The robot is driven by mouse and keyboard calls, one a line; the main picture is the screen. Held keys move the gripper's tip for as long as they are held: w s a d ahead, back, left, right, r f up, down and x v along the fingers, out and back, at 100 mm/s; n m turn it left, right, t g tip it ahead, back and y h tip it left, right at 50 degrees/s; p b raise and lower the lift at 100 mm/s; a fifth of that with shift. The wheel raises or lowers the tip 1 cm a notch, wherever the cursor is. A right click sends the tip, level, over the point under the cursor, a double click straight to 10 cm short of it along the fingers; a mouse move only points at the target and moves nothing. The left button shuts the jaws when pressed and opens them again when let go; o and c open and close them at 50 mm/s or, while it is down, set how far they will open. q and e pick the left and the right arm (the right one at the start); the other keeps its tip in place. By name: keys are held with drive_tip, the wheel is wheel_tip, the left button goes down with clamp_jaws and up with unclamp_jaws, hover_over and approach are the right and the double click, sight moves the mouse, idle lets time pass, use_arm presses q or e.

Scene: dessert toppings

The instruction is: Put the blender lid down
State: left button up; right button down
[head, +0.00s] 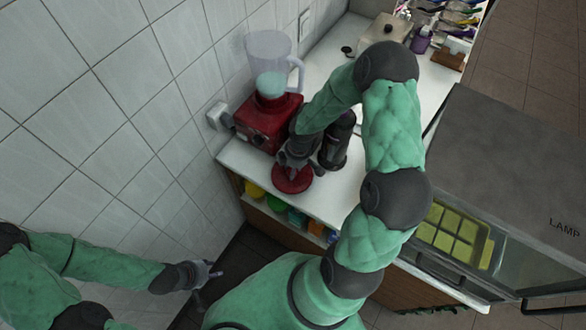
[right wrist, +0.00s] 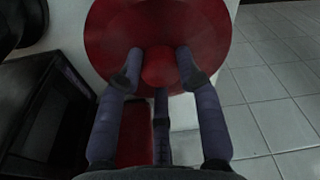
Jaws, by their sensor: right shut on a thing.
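The blender lid (head: 291,181) is a round red disc at the front edge of the white counter. In the right wrist view the lid (right wrist: 112,32) faces me with its round red knob (right wrist: 158,66) between my fingers. My right gripper (head: 296,162) is shut on the knob, and its fingers (right wrist: 160,75) show on both sides of it. I cannot tell whether the lid touches the counter. The blender has a red base (head: 256,121) and a clear, open-topped jar (head: 268,50) with pale green content. My left gripper (head: 212,274) is open and empty, low by the tiled wall.
A dark bottle (head: 337,141) stands on the counter (head: 243,160) just right of my right gripper. Coloured items (head: 277,202) sit on a shelf below. A lidded container (head: 384,30) stands at the back.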

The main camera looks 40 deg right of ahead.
drive_tip(key=shift+r, duration=0.1)
drive_tip(key=c, duration=0.8)
unclamp_jaws()
drive_tip(key=shift+c, duration=0.2)
